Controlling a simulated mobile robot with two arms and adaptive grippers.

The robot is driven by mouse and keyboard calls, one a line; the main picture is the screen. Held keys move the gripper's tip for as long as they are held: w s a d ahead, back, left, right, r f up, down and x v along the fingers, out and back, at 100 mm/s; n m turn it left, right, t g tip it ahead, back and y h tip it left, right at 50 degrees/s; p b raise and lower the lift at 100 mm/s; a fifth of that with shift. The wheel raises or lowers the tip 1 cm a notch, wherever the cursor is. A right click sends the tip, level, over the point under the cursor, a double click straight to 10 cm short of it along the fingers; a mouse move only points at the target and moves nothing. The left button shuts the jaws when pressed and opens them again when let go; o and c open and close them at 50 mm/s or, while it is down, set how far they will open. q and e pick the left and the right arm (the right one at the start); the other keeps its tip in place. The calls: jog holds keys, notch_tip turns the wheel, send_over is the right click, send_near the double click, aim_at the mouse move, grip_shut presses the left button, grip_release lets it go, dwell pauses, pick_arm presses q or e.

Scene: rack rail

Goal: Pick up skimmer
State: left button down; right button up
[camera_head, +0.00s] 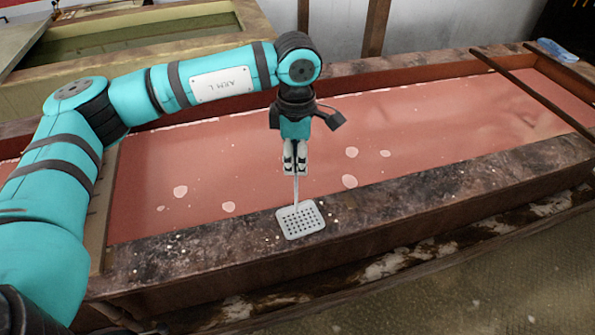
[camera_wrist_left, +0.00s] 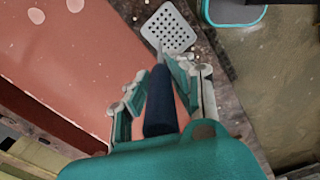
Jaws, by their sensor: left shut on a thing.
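The skimmer (camera_head: 301,221) has a light grey square head with several holes and a thin handle rising from it. In the head view its head is over the front ledge of the trough, and I cannot tell whether it touches. My left gripper (camera_head: 295,171) is above the head, shut around the handle. In the left wrist view the fingers (camera_wrist_left: 163,100) sit on both sides of the dark handle grip (camera_wrist_left: 160,105), with the perforated head (camera_wrist_left: 171,30) beyond them. My right gripper is not in view.
The long trough (camera_head: 480,182) holds reddish liquid with pale floating patches. Dark rails (camera_head: 535,92) cross its right end. A blue item (camera_head: 557,50) lies at the far right corner. Another trough (camera_head: 130,35) stands behind at left. The front ledge right of the skimmer is clear.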

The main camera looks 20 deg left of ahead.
pick_arm(q)
jog(key=shift+r+b, duration=0.5)
jog(key=shift+r, duration=0.15)
jog(key=shift+s+d+r+b, duration=0.1)
jog(key=shift+s+r+b, duration=0.1)
jog(key=shift+r+b, duration=0.25)
jog(key=shift+s+d+r+b, duration=0.1)
jog(key=shift+s+r+b, duration=0.1)
jog(key=shift+r+b, duration=0.15)
jog(key=s+d+r+b, duration=0.2)
jog(key=s, duration=0.5)
jog(key=s+d+r+b, duration=0.1)
jog(key=s+r+b, duration=0.1)
jog(key=s, duration=0.5)
jog(key=shift+s+d+r, duration=0.35)
jog(key=shift+d+r, duration=0.05)
jog(key=shift+r, duration=0.05)
